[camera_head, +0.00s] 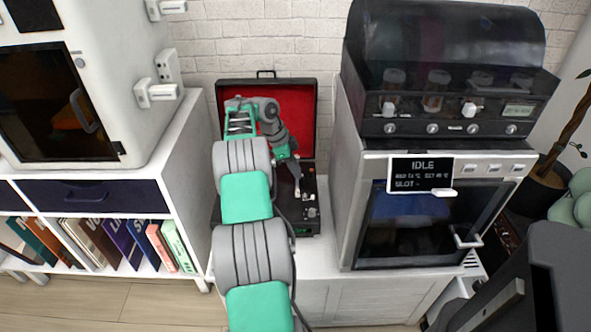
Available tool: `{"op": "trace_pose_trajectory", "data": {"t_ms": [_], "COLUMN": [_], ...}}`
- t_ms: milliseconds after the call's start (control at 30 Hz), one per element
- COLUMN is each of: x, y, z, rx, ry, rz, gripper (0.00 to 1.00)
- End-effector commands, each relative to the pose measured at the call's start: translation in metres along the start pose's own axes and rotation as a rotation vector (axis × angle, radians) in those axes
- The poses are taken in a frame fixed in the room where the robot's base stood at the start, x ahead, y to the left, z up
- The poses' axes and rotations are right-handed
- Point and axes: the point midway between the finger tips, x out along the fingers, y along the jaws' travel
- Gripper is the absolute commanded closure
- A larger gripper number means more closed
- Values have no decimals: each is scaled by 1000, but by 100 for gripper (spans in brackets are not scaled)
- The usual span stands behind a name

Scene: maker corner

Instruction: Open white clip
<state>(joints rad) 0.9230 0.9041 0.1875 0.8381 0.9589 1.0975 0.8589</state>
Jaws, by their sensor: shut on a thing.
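My arm reaches up the middle of the head view and bends down over an open case with a red-lined lid (301,100). My gripper (297,180) is small and dark, at the right part of the case's black deck. It is shut on a small part there, apparently the white clip. The fingers largely hide that part, and I cannot tell whether the clip is open. Small pale fittings (312,212) show on the deck just below my gripper.
The case stands on a white cabinet (355,290) against a brick wall. A tall oven unit (420,225) with a black-hooded machine (440,60) on top stands close on the right. A white machine (120,40) on a bookshelf (185,135) stands on the left.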

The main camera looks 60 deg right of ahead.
Motion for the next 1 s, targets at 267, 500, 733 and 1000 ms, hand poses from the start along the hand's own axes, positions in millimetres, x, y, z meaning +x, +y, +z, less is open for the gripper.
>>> {"op": "trace_pose_trajectory", "data": {"t_ms": [267, 500, 733, 1000], "x": [6, 12, 10, 4], "y": [-1, -1, -1, 0], "z": [-1, -6, -12, -18], "rx": [3, 5, 3, 0], "ry": [-83, -242, -396, -509], "rz": [-5, -7, -7, -3], "gripper": [100, 100, 100, 100]}}
